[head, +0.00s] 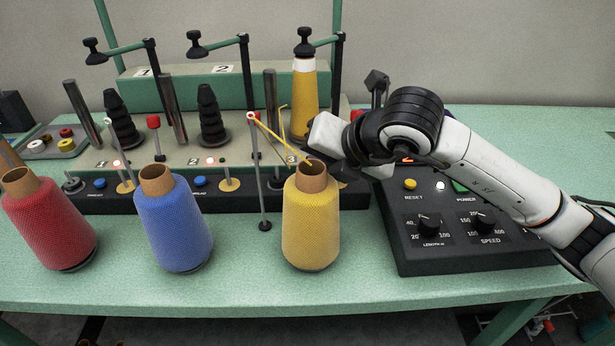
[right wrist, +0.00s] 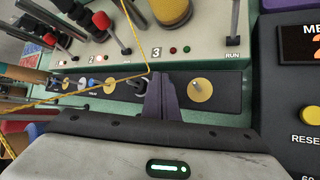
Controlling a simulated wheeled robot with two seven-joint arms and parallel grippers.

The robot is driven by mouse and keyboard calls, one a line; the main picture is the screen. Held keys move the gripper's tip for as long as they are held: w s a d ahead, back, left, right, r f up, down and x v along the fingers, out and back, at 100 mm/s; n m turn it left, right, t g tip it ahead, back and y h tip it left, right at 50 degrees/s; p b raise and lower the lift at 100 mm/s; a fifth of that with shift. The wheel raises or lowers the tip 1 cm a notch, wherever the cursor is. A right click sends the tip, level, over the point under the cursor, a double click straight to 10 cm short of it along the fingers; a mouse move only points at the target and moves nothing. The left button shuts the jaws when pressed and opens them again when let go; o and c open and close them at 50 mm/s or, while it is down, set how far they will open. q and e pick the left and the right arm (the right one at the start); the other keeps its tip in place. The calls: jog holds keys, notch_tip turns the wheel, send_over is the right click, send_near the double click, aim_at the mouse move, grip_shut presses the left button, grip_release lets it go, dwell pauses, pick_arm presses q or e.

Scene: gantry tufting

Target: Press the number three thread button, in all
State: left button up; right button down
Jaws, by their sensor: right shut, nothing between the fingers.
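The black front strip (head: 145,203) carries blue thread buttons at stations one (head: 100,183) and two (head: 200,182). The number three label (head: 291,160) shows just above the yellow cone; in the head view my right gripper and the cone cover that station's button. My right gripper (head: 318,152) is shut and empty over station three. In the right wrist view its purple fingertips (right wrist: 160,82) are together over the strip, between a metal hook and a yellow disc (right wrist: 200,90). They hide the button there; I cannot tell whether they touch it. My left gripper is not in view.
Red (head: 50,220), blue (head: 174,220) and yellow (head: 311,222) thread cones stand on the green table before the machine. Yellow thread runs to a thin post (head: 257,175) near my gripper. A control box (head: 458,232) with knobs stands right.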

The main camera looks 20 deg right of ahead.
jog(key=shift+f, duration=0.15)
dwell(0.5)
jog(key=shift+r, duration=0.85)
jog(key=shift+r, duration=0.1)
jog(key=shift+r+p, duration=1.45)
jog(key=shift+r, duration=0.95)
